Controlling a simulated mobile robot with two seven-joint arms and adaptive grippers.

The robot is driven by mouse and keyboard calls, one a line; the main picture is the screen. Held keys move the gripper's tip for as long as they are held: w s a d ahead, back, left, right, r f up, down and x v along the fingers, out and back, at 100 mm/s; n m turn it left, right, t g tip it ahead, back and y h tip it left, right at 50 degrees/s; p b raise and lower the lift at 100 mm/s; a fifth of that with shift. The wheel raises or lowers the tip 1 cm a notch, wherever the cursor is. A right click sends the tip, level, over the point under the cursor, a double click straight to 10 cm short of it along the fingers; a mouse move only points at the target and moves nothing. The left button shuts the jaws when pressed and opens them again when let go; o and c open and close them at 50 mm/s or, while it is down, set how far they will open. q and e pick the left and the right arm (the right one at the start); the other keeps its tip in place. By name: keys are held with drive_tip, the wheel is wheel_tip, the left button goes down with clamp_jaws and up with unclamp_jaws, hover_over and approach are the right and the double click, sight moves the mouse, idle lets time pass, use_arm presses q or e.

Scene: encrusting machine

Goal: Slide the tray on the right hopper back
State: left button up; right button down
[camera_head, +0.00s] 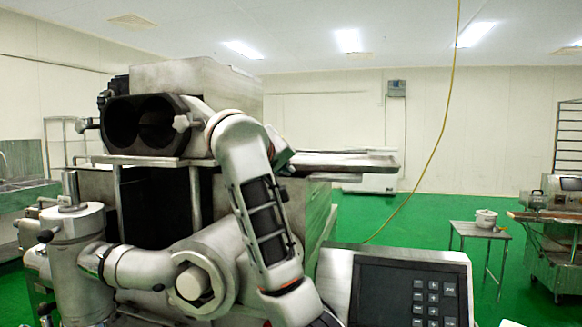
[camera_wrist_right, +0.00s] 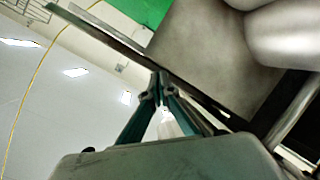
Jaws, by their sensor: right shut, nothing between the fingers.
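The metal tray (camera_head: 345,162) sticks out to the right from the upper part of the machine, at the height of the hopper (camera_head: 200,78). In the head view only a small part of my right gripper (camera_head: 282,155) shows behind my arm, near the tray's left end. My left gripper is not in view.
Two dark round openings (camera_head: 138,122) face forward on the machine. A control panel (camera_head: 405,292) with a keypad stands at the front right. A small table (camera_head: 480,230) with a pot is farther right.

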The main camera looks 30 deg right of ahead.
use_arm(q)
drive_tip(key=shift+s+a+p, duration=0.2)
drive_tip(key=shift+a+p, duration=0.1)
drive_tip(key=shift+p, duration=0.1)
use_arm(e)
drive_tip(key=w+d, duration=0.1)
drive_tip(key=d, duration=0.1)
drive_tip(key=w+d, duration=0.1)
drive_tip(key=w, duration=0.1)
drive_tip(key=shift+w+d+r, duration=0.1)
drive_tip(key=shift+w+d, duration=0.05)
drive_tip(key=shift+d, duration=0.2)
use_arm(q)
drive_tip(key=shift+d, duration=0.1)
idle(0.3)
use_arm(e)
drive_tip(key=shift+w+d, duration=0.1)
drive_tip(key=shift+d, duration=0.05)
